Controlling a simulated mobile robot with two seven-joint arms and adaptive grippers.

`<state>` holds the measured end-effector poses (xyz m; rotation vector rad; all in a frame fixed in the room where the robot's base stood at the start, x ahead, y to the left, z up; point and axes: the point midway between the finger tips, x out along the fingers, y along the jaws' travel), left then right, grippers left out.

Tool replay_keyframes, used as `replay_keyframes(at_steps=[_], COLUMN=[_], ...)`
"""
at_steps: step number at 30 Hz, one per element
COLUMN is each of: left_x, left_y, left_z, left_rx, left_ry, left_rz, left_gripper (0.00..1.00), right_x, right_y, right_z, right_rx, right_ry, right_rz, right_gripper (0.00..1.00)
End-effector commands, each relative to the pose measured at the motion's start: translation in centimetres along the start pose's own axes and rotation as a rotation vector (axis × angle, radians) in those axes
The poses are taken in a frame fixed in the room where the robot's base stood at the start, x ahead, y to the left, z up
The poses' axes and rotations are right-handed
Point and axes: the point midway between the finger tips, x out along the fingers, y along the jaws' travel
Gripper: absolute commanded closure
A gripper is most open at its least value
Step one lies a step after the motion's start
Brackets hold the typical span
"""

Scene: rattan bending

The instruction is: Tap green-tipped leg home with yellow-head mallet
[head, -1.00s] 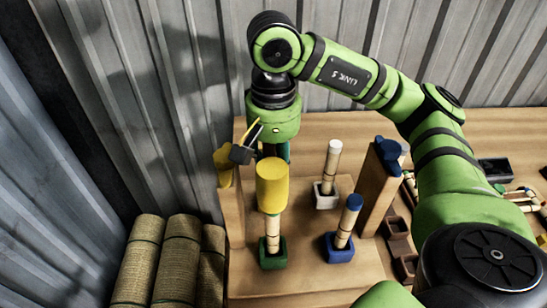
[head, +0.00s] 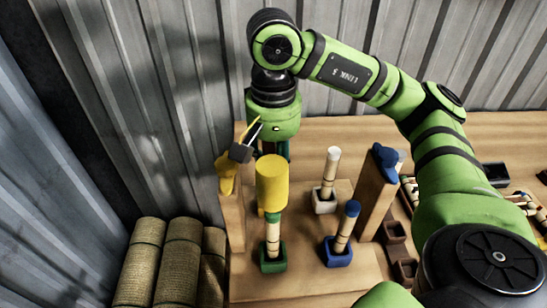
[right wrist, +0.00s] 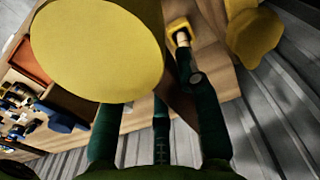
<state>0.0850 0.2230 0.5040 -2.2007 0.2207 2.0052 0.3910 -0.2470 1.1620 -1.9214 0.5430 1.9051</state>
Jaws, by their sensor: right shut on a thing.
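My right gripper (head: 274,150) is shut on the yellow-head mallet, whose yellow head (head: 271,182) hangs in front of and below the fingers. The mallet head fills the upper left of the right wrist view (right wrist: 95,45); the handle is mostly hidden. The green-tipped leg (head: 272,236) stands upright in a green socket (head: 284,262) on the wooden board. Its green tip (head: 272,216) shows just under the mallet head. I cannot tell whether head and tip touch. My left gripper is not in view.
A blue-tipped leg (head: 346,226) leans in a blue socket; a white-tipped leg (head: 330,170) stands in a white one. Wooden posts with a yellow holder (head: 226,170) and a blue holder (head: 385,160) flank the board. Woven rolls (head: 180,265) stand at left.

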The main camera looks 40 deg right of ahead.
Motion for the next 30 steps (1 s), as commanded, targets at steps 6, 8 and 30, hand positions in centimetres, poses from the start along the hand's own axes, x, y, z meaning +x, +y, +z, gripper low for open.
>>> replay_keyframes(at_steps=[6, 8, 30], left_x=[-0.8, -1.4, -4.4], left_y=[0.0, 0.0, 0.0], left_z=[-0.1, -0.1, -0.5], left_rx=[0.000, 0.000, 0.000], left_ry=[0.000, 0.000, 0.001], left_rz=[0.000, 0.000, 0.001], left_gripper=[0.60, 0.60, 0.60], right_x=[-1.0, -1.7, -5.0], right_y=[0.0, 0.0, -0.2], right_z=[0.0, -0.1, 0.1], right_rx=[0.001, 0.001, -0.008], right_ry=[0.001, 0.001, 0.000], right_rz=[-0.002, -0.002, -0.002], right_gripper=[1.00, 1.00, 1.00])
